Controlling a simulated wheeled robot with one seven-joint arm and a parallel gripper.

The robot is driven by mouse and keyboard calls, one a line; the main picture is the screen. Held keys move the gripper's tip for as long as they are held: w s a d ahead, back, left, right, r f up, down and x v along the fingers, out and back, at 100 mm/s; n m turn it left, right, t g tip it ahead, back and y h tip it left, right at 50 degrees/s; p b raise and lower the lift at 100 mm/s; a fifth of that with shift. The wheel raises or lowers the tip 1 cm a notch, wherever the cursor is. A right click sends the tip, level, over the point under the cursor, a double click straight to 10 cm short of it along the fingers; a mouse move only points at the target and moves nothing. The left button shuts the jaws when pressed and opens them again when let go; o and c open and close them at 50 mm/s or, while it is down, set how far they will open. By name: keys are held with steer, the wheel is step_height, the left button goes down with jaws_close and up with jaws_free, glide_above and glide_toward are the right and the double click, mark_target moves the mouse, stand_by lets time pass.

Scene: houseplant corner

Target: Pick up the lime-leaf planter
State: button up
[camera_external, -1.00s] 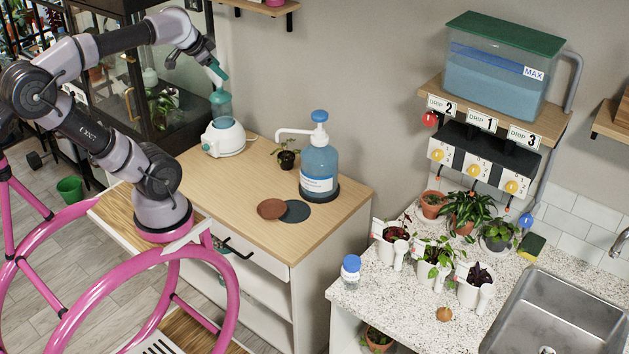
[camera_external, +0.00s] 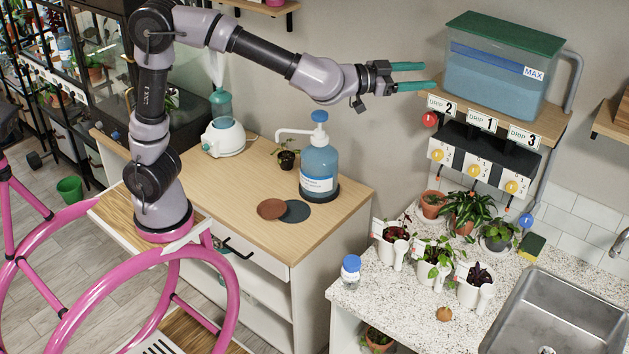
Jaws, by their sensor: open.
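The lime-leaf planter (camera_external: 427,276) appears to be the middle one of three white planters on the speckled counter; bright green leaves spill over its rim. A white planter with small dark leaves (camera_external: 387,255) stands to its left, and one with dark purple leaves (camera_external: 469,294) to its right. My gripper (camera_external: 428,76) is open and empty, with its teal fingers pointing right. In the picture it is well above the planters, beside the left end of the water tank shelf. Its depth relative to the shelf is hard to tell.
The water tank (camera_external: 500,78) sits on a shelf above dials and drip signs. Potted plants (camera_external: 467,212) stand behind the white planters. A blue-capped jar (camera_external: 351,270) is at the counter's left, a brown round item (camera_external: 443,314) in front, and a sink (camera_external: 560,315) at right.

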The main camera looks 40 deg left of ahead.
steer(key=s+d+f+n+t+y, duration=0.1)
steer(key=s+d+f+y, duration=0.1)
steer(key=s+d+f, duration=0.6)
steer(key=s+d+f+t+y, duration=0.15)
steer(key=s+d+f, duration=0.3)
steer(key=s, duration=0.55)
glide_toward(436, 260)
steer(key=s+d, duration=0.1)
steer(key=s, duration=0.1)
steer(key=s+d+r, duration=0.1)
steer(key=s, duration=0.1)
steer(key=s+d, duration=0.1)
steer(key=shift+s+r, duration=0.15)
steer(key=shift+s, duration=0.25)
steer(key=x, duration=1)
steer(key=shift+a+r, duration=0.1)
jaws_close()
